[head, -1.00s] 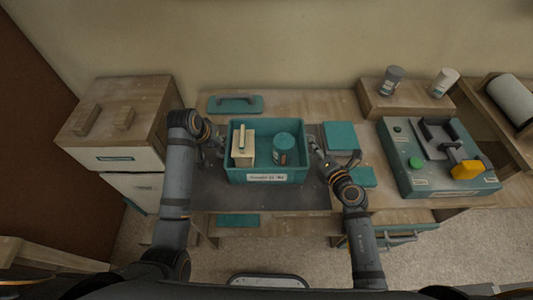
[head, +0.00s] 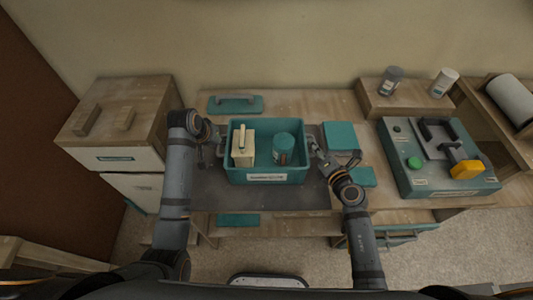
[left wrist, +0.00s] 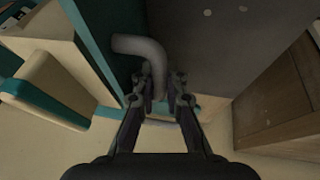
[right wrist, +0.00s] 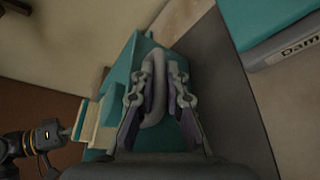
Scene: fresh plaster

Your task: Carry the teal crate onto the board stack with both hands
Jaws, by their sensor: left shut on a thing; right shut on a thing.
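The teal crate (head: 267,178) is in the middle of the head view, over a dark grey surface (head: 205,188). It looks level and holds a cream block with a handle (head: 243,150) and a jar with a teal lid (head: 284,148). My left gripper (head: 219,151) is shut on the crate's left handle, a grey bar in the left wrist view (left wrist: 145,48). My right gripper (head: 317,160) is shut on the right handle, seen in the right wrist view (right wrist: 154,90). I cannot tell for sure which thing is the board stack; flat teal pieces (head: 341,136) lie right of the crate.
A teal float with a handle (head: 236,104) lies behind the crate. A wooden cabinet (head: 115,125) stands at left. A teal machine with a yellow part (head: 440,180) stands at right, with two cans (head: 391,82) on a wooden block behind it.

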